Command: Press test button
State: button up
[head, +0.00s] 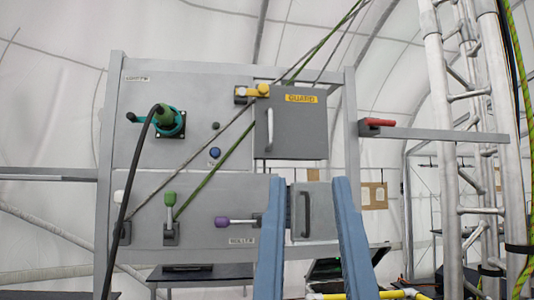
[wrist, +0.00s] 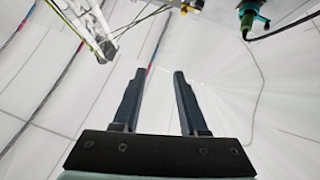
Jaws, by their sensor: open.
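A round blue button (head: 214,153) sits on the upper grey panel (head: 185,80), left of the guard door. A smaller dark round spot (head: 215,125) is just above it. I cannot read a label marking either as the test button. My gripper (head: 311,182) shows as two blue-grey fingers, apart, in front of the lower right of the panel. The fingers stand to the right of and below the blue button in the picture. In the wrist view my gripper (wrist: 159,72) is open with nothing between the fingers. The blue button cannot be made out in the wrist view.
A grey guard door (head: 300,140) with a yellow label, a teal connector (head: 168,121) with a black cable, a red-handled lever (head: 378,121) and white, green and purple levers (head: 222,222) surround the panel. A metal truss (head: 470,130) stands at right. Ropes cross the panel.

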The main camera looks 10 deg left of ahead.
grip_shut()
dwell(1.5)
